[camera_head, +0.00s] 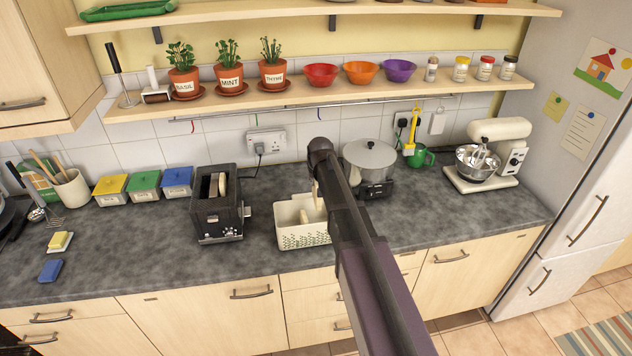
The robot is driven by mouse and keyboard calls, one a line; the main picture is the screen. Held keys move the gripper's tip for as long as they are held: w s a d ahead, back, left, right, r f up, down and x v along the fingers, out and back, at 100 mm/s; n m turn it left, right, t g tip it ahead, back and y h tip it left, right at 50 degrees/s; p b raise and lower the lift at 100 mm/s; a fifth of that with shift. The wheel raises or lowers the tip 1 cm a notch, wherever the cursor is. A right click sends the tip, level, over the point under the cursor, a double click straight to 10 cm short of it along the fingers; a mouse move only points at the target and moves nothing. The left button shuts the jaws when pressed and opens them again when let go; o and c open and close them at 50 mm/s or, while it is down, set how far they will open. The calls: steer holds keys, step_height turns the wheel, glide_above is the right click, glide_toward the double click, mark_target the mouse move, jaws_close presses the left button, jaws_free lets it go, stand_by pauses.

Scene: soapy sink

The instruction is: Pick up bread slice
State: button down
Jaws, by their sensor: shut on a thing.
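The dark end of my arm hangs over a cream bread bin (288,239) on the counter. My gripper (316,178) points down there, mostly hidden behind my own arm link. A thin tan bread slice (317,198) shows edge-on just below it, upright above the bin's opening, and the gripper is shut on it. Another pale piece (303,216) stands inside the bin. The bin's right side is hidden by my arm.
A black toaster (219,222) with pale slices in its slots stands left of the bin. A grey pot (368,157) stands behind right, a stand mixer (497,135) further right. Coloured tins (145,186) stand left. Shelves (300,93) overhang the back. Counter between bin and mixer is largely clear.

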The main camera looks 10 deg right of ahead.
steer(key=shift+r+p, duration=0.75)
steer(key=shift+r, duration=0.3)
steer(key=shift+s, duration=0.1)
